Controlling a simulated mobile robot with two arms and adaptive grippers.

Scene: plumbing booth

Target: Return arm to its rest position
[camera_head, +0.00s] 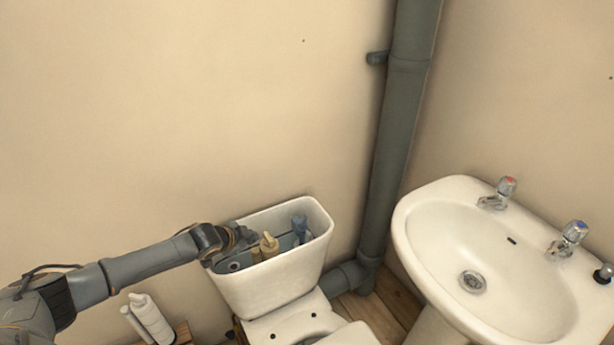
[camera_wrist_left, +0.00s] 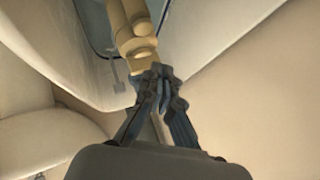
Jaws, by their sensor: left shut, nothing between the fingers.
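My left arm reaches in from the left in the head view. Its gripper (camera_head: 243,236) is at the left end of the open white toilet cistern (camera_head: 270,287), at about rim height. The gripper is shut and empty. In the wrist view its fingertips (camera_wrist_left: 160,78) are together, close beside a tan fitting (camera_wrist_left: 134,30) inside the cistern. I cannot tell whether they touch it. The same tan fitting (camera_head: 268,244) shows in the head view, with a blue part (camera_head: 300,228) to its right. My right gripper is not in view.
A white toilet bowl joins the cistern below. A grey pipe (camera_head: 401,130) runs up the wall behind it. A white sink (camera_head: 440,235) with two taps stands at the right. White bottles (camera_head: 150,318) stand below my left arm. The wall above the cistern is bare.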

